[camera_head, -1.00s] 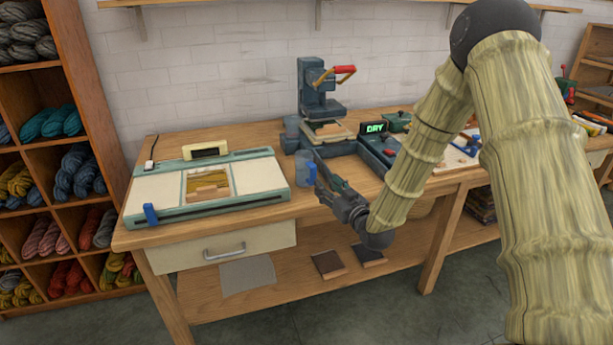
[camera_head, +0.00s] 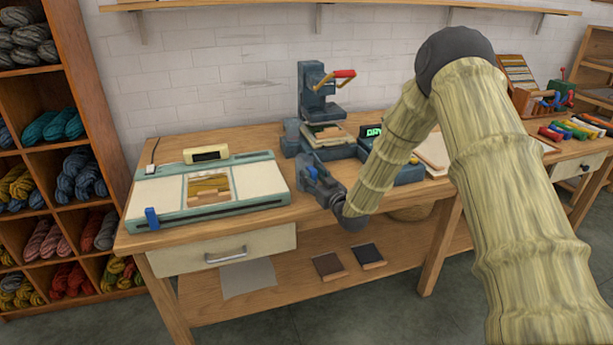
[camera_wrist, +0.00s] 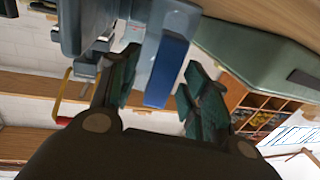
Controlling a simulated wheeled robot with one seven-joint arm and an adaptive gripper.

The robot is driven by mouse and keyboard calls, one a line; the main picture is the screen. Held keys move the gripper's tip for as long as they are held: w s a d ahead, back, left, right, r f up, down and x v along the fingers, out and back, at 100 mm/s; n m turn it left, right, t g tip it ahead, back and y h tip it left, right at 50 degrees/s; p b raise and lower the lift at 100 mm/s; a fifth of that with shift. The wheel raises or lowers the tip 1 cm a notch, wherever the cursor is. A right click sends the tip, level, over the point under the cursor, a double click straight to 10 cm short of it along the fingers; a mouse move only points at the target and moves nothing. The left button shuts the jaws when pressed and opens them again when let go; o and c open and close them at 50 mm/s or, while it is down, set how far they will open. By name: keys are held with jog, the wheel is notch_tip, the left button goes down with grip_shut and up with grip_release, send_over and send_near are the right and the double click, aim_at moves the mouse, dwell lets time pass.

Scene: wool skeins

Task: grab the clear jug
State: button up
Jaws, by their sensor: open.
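The clear jug (camera_wrist: 182,20), bluish and see-through with a solid blue handle, stands on the workbench at the front edge, beside the flat cream-and-green machine. In the wrist view its handle lies between the two fingers of my gripper (camera_wrist: 160,92), one on each side. The fingers are open and a gap shows between the handle and the right finger. A bit of blue handle shows there.
The cream-and-green machine (camera_head: 150,195) stands close on the left. A dark blue press with a red-handled lever (camera_head: 318,100) stands behind. The workbench (camera_head: 150,238) has a drawer in front. Shelves of wool skeins (camera_head: 75,150) stand at the left.

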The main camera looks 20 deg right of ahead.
aim_at(309, 164)
jog(key=shift+c, duration=0.2)
grip_shut()
jog(key=shift+r, duration=0.15)
jog(key=shift+r+b, duration=0.3)
jog(key=shift+r, duration=1.3)
jog(key=r+b+v, duration=0.1)
jog(key=v, duration=1.4)
jog(key=shift+s+a+r+b, duration=0.3)
jog(key=shift+s+a, duration=0.05)
jog(key=shift+s, duration=0.05)
jog(key=shift+s, duration=0.1)
dwell(0.7)
